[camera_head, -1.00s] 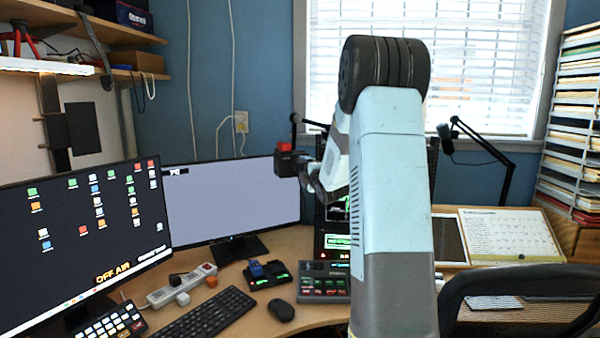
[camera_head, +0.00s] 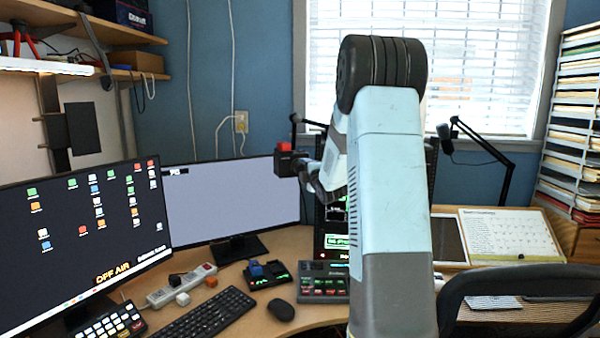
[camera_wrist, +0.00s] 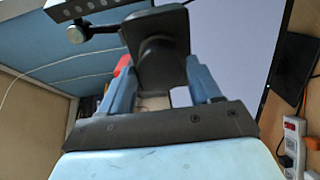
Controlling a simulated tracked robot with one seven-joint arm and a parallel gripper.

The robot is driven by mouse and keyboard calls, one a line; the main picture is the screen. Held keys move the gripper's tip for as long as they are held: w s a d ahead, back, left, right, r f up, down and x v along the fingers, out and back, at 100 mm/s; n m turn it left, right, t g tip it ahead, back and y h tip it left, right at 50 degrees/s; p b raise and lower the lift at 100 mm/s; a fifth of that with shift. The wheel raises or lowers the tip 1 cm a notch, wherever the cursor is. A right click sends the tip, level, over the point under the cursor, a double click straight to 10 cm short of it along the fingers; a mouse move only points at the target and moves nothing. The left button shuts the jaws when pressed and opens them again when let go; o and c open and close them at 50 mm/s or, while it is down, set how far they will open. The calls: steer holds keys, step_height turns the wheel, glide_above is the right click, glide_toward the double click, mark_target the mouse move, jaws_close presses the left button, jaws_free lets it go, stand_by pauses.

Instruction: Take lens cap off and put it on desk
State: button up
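A small dark camera (camera_head: 291,163) with a red part on top stands before the right part of the grey monitor in the head view. My gripper (camera_head: 316,176) is at its right side, partly hidden behind my arm. In the wrist view, a dark block (camera_wrist: 160,62), seemingly the camera's lens end, lies between the two blue fingers of my gripper (camera_wrist: 160,72). The fingers are apart, one on each side of it. I cannot tell whether they press on it. The lens cap cannot be made out apart from the dark block.
The wooden desk (camera_head: 325,315) holds a keyboard (camera_head: 210,313), a mouse (camera_head: 282,310), a power strip (camera_head: 180,287) and a switcher panel (camera_head: 322,284). Two monitors stand at the left and back. A chair (camera_head: 455,300) is at the right. Some bare desk lies around the mouse.

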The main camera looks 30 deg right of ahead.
steer(key=c, duration=1.1)
steer(key=s, duration=0.6)
steer(key=shift+a, duration=0.3)
stand_by(0.7)
